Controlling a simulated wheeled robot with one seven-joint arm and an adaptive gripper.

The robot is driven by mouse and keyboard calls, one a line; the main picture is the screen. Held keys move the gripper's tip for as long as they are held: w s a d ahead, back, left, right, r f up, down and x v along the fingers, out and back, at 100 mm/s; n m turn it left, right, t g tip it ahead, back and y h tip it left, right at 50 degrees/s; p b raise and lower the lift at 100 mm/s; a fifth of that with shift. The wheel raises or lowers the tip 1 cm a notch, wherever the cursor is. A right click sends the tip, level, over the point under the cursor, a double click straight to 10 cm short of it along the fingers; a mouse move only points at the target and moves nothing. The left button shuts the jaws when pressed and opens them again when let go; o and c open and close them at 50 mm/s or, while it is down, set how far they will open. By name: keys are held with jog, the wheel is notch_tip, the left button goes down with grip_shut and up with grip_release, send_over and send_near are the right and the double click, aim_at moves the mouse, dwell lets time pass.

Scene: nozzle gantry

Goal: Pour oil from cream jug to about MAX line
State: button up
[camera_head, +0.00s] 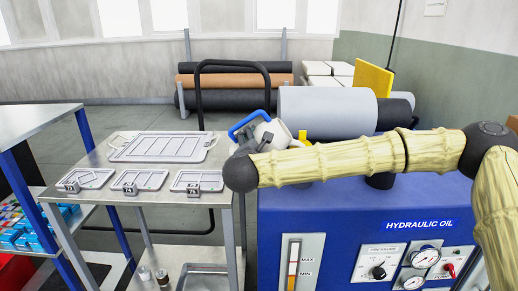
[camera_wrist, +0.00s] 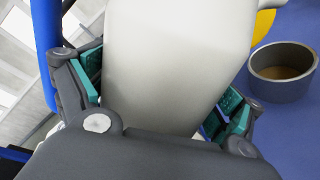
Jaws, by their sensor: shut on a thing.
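My gripper (camera_wrist: 162,95) is shut on the cream jug (camera_wrist: 175,45), with green finger pads on both sides of its body. In the head view the jug (camera_head: 273,132) is held above the back left of the blue hydraulic unit (camera_head: 340,215) and looks tilted. Its blue handle (camera_head: 243,125) is at the left. A round grey filler neck (camera_wrist: 283,75) with a brownish inside stands open to the right of the jug in the wrist view. The sight gauge (camera_head: 293,263) with MAX and MIN marks shows an amber column; its exact level is hard to read. No oil stream is visible.
A metal trolley (camera_head: 205,140) with several frame-like trays stands at the left. A yellow part (camera_wrist: 263,25) is beside the jug. A large grey cylinder (camera_head: 328,112) lies behind. My arm crosses above the unit, whose front panel has dials (camera_head: 425,257).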

jog(key=shift+r+m+b, duration=0.1)
jog(key=shift+m+b, duration=0.2)
jog(key=shift+b, duration=0.15)
jog(key=shift+d+r+m+y+b, duration=0.2)
jog(key=shift+r+m+y+b, duration=0.1)
jog(key=shift+r+m, duration=0.3)
jog(key=shift+d+r+m+y+b, duration=0.15)
jog(key=shift+r+m+y+b, duration=0.2)
jog(key=shift+r, duration=0.45)
dwell(6.2)
